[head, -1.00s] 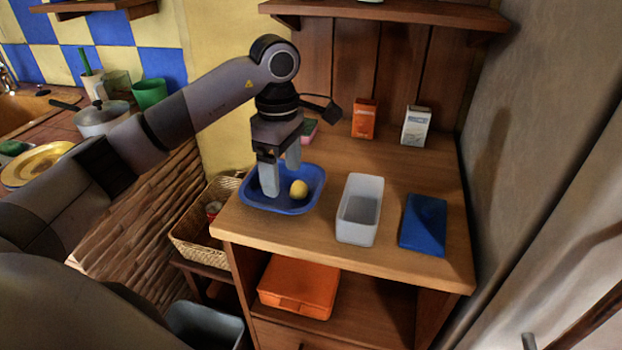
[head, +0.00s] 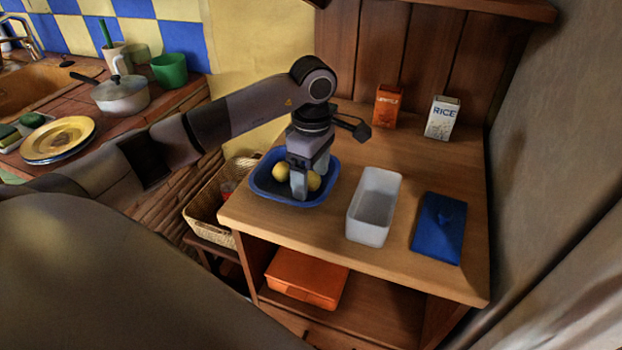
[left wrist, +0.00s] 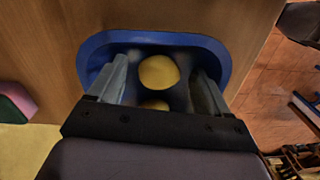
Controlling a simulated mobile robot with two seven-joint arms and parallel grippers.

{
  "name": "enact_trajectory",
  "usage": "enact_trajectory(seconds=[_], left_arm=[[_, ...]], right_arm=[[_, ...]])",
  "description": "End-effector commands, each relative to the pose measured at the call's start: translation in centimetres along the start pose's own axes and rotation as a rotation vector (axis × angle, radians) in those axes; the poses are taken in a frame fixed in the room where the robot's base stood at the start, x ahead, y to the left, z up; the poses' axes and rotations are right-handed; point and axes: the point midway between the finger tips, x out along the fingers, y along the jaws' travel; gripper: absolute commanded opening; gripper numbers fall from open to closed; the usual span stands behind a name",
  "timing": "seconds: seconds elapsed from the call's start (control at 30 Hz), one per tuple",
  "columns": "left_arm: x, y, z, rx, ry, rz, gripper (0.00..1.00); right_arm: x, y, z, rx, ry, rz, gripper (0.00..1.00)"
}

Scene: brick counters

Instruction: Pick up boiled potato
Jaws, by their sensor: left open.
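Two yellow boiled potatoes lie in a blue tray (head: 262,190) on the wooden counter. One potato (head: 281,172) shows left of my left gripper (head: 307,188) in the head view. The other potato (head: 314,181) is partly hidden behind a finger. My left gripper points down into the tray with its fingers open. In the left wrist view one potato (left wrist: 158,72) sits between the spread fingers, and a second (left wrist: 155,105) is mostly hidden by the gripper body. I cannot tell whether a finger touches a potato. My right gripper is not in view.
A white open container (head: 374,205) and its blue lid (head: 438,228) stand right of the tray. An orange box (head: 388,105) and a rice box (head: 442,118) stand at the back. A wicker basket (head: 212,203) is left of the counter. An orange container (head: 307,277) sits on the shelf below.

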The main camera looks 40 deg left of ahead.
Motion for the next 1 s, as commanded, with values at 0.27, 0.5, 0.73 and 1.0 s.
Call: enact_trajectory(seconds=[0.27, 0.5, 0.73, 1.0], left_arm=[[0.1, 0.0, 0.0, 0.000, -0.001, 0.001, 0.59], [0.0, 0.0, 0.0, 0.000, -0.001, 0.001, 0.18], [-0.1, 0.0, 0.0, 0.000, -0.001, 0.001, 0.18], [-2.1, 0.1, 0.0, 0.001, -0.002, 0.005, 0.18]], right_arm=[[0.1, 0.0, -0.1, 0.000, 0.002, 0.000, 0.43], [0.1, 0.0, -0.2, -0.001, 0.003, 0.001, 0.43], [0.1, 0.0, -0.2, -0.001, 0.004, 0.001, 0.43], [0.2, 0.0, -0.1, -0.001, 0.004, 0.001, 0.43]])
